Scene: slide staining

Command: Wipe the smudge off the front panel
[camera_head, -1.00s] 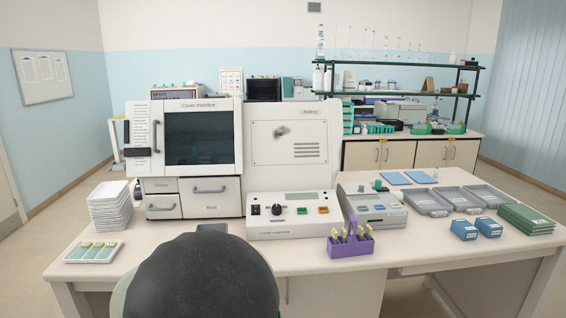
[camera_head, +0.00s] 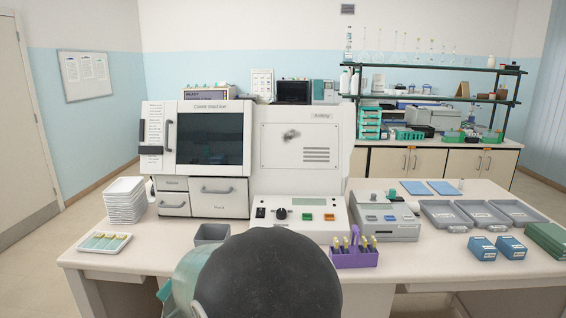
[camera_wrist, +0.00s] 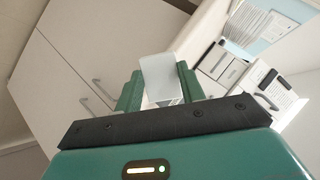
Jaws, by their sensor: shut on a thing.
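The smudge (camera_head: 291,135) is a dark grey mark on the upper part of the white front panel (camera_head: 275,165), to the right of the machine's dark window and above several vent slots. In the wrist view my gripper (camera_wrist: 160,90) has its two green fingers closed on a pale grey-white piece (camera_wrist: 160,72), which looks like a wiping cloth or pad. The piece sticks up between the fingers, apart from the panel. In the head view my dark rounded arm part covers the front middle of the bench, and the gripper's fingers do not show there.
A control box (camera_head: 290,217) stands below the panel. A purple rack (camera_head: 355,255) with several yellow-topped items stands at the bench's front edge. A small grey bin (camera_head: 211,233), stacked white trays (camera_head: 125,203) and a slide tray (camera_head: 104,243) are to the left.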

